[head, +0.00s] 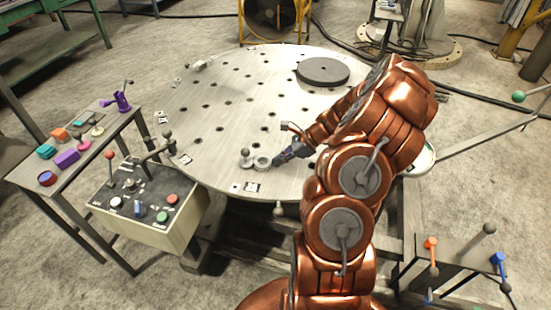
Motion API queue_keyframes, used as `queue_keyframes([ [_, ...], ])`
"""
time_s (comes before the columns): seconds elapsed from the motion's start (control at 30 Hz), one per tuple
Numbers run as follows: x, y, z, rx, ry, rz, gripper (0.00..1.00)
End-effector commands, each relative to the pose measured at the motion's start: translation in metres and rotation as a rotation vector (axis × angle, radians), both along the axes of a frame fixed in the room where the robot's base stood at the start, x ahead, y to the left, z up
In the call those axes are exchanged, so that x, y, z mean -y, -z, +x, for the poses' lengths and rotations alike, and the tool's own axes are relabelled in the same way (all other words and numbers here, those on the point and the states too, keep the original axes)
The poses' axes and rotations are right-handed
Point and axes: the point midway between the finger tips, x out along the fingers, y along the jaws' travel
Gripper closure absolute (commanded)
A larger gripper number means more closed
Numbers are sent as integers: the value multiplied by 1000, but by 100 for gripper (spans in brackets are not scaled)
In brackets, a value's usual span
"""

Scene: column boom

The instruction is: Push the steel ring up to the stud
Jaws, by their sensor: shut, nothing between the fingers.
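The steel ring (262,162) is a small grey ring lying flat on the round perforated table near its front edge. The stud (246,158) is a short upright post with a ball top, just left of the ring. The ring and stud look very close; I cannot tell whether they touch. My gripper (279,160) is shut and empty, low over the table at the ring's right side. Its fingertips are small and dark here, and I cannot tell whether they touch the ring.
The round table (215,135) has many holes and several small marker tags. A dark disc (323,71) lies at its back right. A control box (145,205) with levers and buttons stands at the front left. A side table (75,150) holds coloured parts. The table's middle is clear.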

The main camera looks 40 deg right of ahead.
Motion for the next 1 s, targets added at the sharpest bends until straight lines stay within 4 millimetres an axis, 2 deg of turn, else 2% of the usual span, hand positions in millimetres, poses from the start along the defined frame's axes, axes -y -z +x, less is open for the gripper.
queue_keyframes([
  [0.43,3,0,-1,1,-1,0,100],
  [0.73,31,-3,-14,2,-10,-4,100],
  [1.0,60,-35,-37,3,-3,-3,100],
])
